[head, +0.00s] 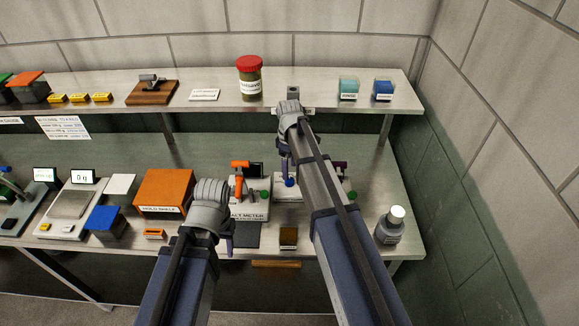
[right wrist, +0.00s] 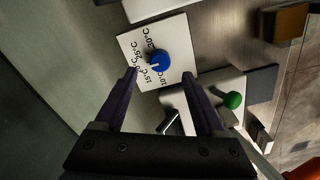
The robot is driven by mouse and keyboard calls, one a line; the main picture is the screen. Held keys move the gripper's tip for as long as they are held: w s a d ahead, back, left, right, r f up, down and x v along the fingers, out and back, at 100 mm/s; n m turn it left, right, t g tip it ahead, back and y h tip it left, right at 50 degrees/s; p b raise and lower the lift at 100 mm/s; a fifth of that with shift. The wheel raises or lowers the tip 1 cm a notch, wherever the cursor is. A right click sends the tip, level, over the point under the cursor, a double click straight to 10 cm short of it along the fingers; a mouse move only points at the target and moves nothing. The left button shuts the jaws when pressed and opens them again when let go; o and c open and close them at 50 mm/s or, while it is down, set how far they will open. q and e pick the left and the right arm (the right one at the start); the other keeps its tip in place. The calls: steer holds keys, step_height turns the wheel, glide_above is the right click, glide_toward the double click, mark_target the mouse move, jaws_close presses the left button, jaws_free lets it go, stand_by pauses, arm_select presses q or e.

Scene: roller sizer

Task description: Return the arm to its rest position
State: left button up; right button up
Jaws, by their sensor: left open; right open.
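My right arm reaches forward over the bench in the head view, and its gripper (head: 285,160) points down over the lower shelf, partly hidden by the arm. In the right wrist view the right gripper (right wrist: 160,73) is open and empty. A blue knob (right wrist: 160,60) on a white temperature dial plate (right wrist: 132,42) shows between its fingertips; I cannot tell the gap in height. The blue knob also shows in the head view (head: 290,183). My left gripper (head: 229,243) is low at the front of the bench, near the meter, mostly hidden behind its wrist.
An orange box (head: 165,190) stands left of my left wrist. An orange-handled device (head: 239,178) stands between the arms. A grey bottle (head: 389,228) stands right of my right arm. The upper shelf holds a red-lidded jar (head: 249,80) and two small containers (head: 348,90).

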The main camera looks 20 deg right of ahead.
step_height(320, 180, up, 2)
steer(key=shift+r+p, duration=0.15)
steer(key=shift+p, duration=0.5)
arm_select(q)
step_height(320, 180, up, 2)
steer(key=shift+r, duration=0.1)
arm_select(e)
steer(key=shift+s+a, duration=0.15)
steer(key=shift+s, duration=0.05)
arm_select(q)
step_height(320, 180, down, 2)
steer(key=shift+f+b, duration=0.15)
steer(key=shift+b, duration=1)
arm_select(e)
steer(key=s+a+m, duration=0.2)
steer(key=s+a, duration=0.2)
steer(key=s, duration=0.4)
steer(key=s+a+f+m, duration=0.1)
steer(key=s+a, duration=0.3)
steer(key=s, duration=0.4)
steer(key=s+a+f+m+h, duration=0.1)
steer(key=s+a+m, duration=0.2)
steer(key=s+a, duration=0.2)
steer(key=s, duration=0.3)
steer(key=shift+a+f, duration=0.1)
